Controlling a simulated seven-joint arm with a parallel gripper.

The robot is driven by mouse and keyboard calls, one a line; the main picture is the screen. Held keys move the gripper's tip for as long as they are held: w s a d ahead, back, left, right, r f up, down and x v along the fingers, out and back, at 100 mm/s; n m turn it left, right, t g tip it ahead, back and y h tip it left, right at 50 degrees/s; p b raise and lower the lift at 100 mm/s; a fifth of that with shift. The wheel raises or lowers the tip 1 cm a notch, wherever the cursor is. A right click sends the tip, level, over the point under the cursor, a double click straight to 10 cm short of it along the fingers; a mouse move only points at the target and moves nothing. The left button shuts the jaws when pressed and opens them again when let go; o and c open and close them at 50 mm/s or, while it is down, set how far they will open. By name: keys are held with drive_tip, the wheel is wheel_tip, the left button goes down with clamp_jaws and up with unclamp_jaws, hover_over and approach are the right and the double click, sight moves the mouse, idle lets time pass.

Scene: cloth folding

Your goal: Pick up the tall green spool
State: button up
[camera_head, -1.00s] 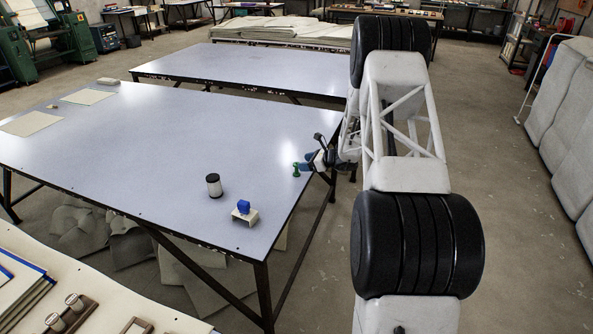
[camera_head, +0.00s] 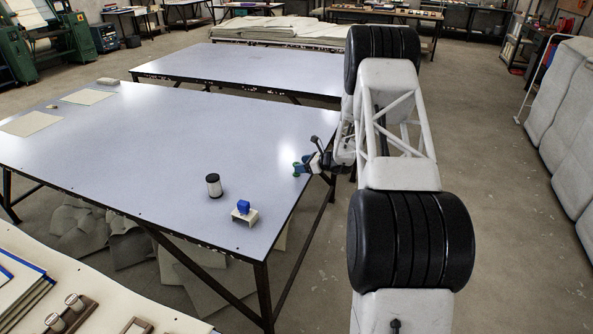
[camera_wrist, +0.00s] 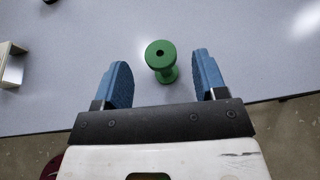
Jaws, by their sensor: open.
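The green spool (camera_head: 296,169) stands upright near the right edge of the front table (camera_head: 130,160). My gripper (camera_head: 304,165) is at that edge, right beside the spool. In the wrist view the green spool (camera_wrist: 161,60) shows its round top with a dark centre hole. It lies between the two blue fingers of my gripper (camera_wrist: 162,77), with a gap on each side. The fingers are wide apart and hold nothing. In the head view the fingers partly overlap the spool.
Flat cream sheets (camera_head: 30,123) lie at the far left. The table's middle is clear.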

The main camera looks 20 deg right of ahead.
drive_tip(key=shift+w+a, duration=0.1)
drive_tip(key=shift+x, duration=2.55)
drive_tip(key=c, duration=1)
